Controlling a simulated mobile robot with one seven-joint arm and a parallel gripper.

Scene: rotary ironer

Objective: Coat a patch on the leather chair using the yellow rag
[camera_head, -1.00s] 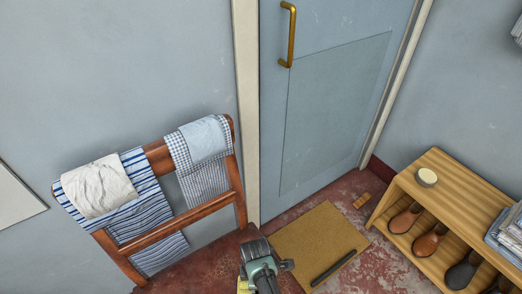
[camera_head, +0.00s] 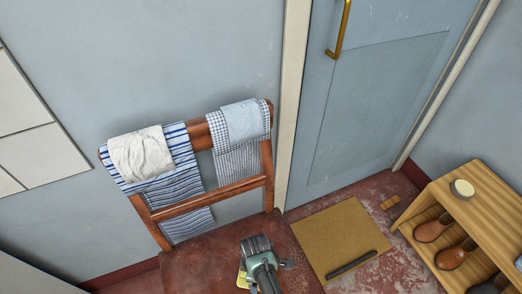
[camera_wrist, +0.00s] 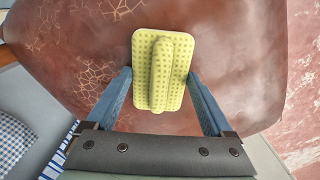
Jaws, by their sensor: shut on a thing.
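The yellow rag (camera_wrist: 142,42) is a dotted pad with a raised ridge. My gripper (camera_wrist: 160,76) is shut on it, one blue finger at each side, in the wrist view. The pad lies over the brown leather chair seat (camera_wrist: 230,60); I cannot tell whether it touches. Pale crack patterns show on the leather at the upper left and left of the pad. In the head view the rag (camera_head: 242,279) peeks out beside my gripper (camera_head: 248,284), over the dark red-brown seat (camera_head: 205,262). The leather under the pad is hidden.
A tan mat (camera_head: 335,232) with a dark bar lies right. A shoe shelf (camera_head: 470,205) with a round tin (camera_head: 462,188) stands far right.

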